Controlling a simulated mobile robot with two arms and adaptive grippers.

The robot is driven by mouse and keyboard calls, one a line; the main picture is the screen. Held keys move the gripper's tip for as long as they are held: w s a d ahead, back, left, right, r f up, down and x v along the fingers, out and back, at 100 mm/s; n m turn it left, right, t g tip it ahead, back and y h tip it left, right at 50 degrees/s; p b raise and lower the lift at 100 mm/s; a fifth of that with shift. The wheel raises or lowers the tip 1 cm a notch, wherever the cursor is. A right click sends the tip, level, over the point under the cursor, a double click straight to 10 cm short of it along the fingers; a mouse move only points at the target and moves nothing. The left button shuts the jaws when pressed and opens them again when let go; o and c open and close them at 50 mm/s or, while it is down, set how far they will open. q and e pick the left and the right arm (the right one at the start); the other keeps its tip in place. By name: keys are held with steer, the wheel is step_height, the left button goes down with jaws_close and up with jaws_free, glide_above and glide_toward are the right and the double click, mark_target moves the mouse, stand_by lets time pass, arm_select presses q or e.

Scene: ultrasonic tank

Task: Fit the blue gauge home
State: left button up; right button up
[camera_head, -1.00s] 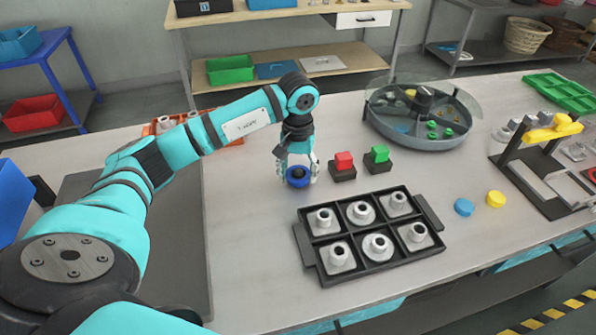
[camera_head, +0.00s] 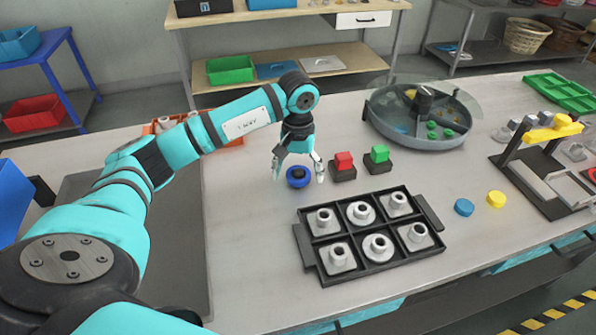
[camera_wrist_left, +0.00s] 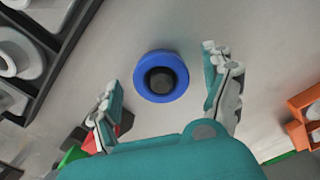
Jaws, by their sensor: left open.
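The blue gauge (camera_head: 298,184) is a blue ring with a dark round knob or post in its middle, low on the bare table, left of the black tray. It also shows in the left wrist view (camera_wrist_left: 144,86), lying flat and apart from both fingers. My left gripper (camera_head: 298,176) points down over it, open, with one finger on each side. In the left wrist view the open fingers (camera_wrist_left: 161,68) flank the ring with clear gaps. Whether the ring sits fully down around the dark centre I cannot tell. My right gripper is not in view.
A red block (camera_head: 343,160) and a green block (camera_head: 378,154) on dark bases stand right of the gripper. The black tray (camera_head: 309,262) holds several grey metal parts. A round covered tank (camera_head: 420,140) stands behind. Blue (camera_head: 464,207) and yellow (camera_head: 496,199) discs lie right of the tray.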

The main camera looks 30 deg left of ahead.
arm_select(q)
step_height(320, 180, up, 12)
steer(key=shift+f, duration=0.15)
stand_by(0.7)
